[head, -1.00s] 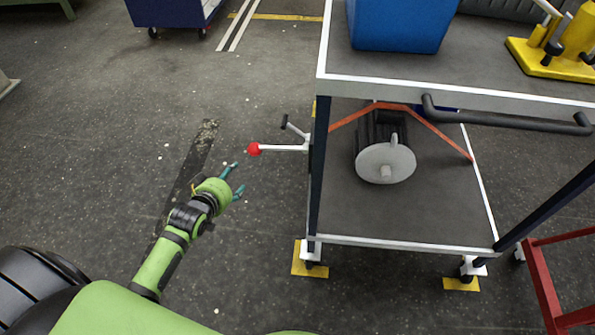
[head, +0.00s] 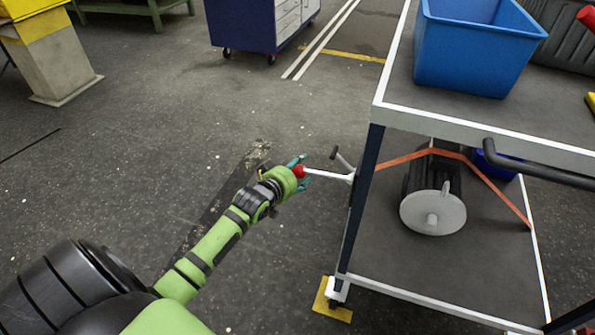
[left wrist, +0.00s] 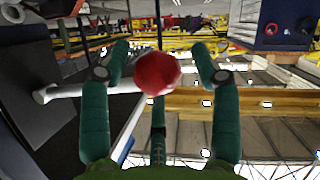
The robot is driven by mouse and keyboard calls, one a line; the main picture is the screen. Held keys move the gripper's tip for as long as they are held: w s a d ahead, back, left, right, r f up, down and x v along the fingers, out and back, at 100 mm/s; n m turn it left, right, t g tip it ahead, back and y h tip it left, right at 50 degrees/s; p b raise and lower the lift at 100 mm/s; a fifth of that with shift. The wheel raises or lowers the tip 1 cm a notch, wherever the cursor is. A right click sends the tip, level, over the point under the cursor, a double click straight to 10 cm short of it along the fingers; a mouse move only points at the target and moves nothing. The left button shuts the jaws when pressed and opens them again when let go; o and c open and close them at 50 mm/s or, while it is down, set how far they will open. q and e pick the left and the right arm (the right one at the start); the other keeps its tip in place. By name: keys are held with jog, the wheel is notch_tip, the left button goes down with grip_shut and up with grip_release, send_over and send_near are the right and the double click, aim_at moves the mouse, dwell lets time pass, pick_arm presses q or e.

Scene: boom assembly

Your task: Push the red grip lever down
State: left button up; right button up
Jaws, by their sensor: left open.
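The red grip lever is a white rod with a red ball knob (head: 299,171), sticking out to the left from the cart's left post. My left gripper (head: 302,173) is at the knob, with its teal fingers on either side of it. In the left wrist view the red knob (left wrist: 157,74) lies between the spread fingertips of my left gripper (left wrist: 160,66), and the white rod (left wrist: 90,90) runs off to the left. The fingers are open and show gaps on both sides of the knob. My right gripper is in neither view.
The cart (head: 440,265) stands at the right with a blue bin (head: 474,50) on top and a motor-like part (head: 433,212) on its lower shelf. A short dark-tipped lever (head: 341,158) sits just above the white rod. A blue cabinet (head: 262,22) is behind.

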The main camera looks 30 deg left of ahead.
pick_arm(q)
jog(key=shift+r, duration=0.1)
grip_shut()
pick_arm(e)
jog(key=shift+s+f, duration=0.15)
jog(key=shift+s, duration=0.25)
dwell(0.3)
